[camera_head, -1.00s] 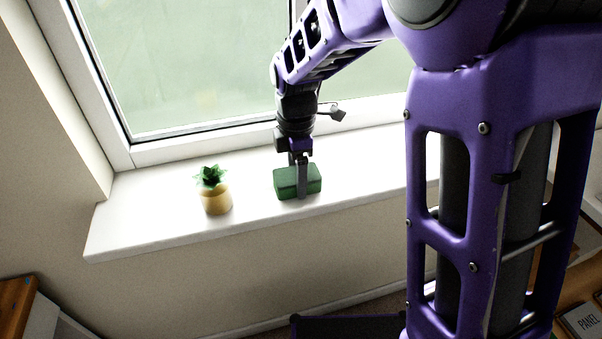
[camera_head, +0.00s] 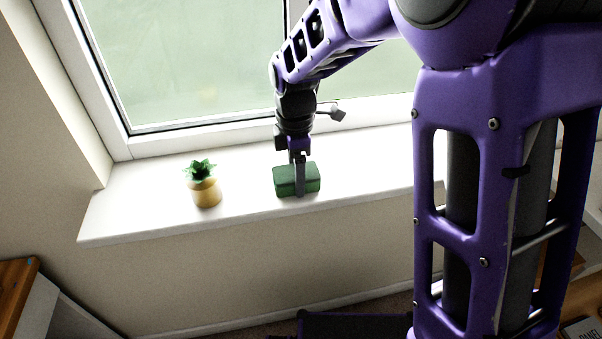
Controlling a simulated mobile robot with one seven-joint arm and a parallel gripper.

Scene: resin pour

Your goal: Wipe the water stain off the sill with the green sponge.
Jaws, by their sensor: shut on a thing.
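The green sponge (camera_head: 310,180) is a dark green block at the middle of the white sill (camera_head: 130,220). My gripper (camera_head: 299,186) points down with its fingers shut on the sponge. The sponge looks to be at the sill's surface, though I cannot tell whether it touches. I see no water stain on the visible sill; the sponge and my arm hide part of the surface.
A small plant in a yellow pot (camera_head: 206,193) stands on the sill left of the sponge. The window (camera_head: 200,65) and its white frame rise behind. A wooden-topped piece of furniture (camera_head: 16,290) is at the lower left. Bare sill lies between plant and sponge.

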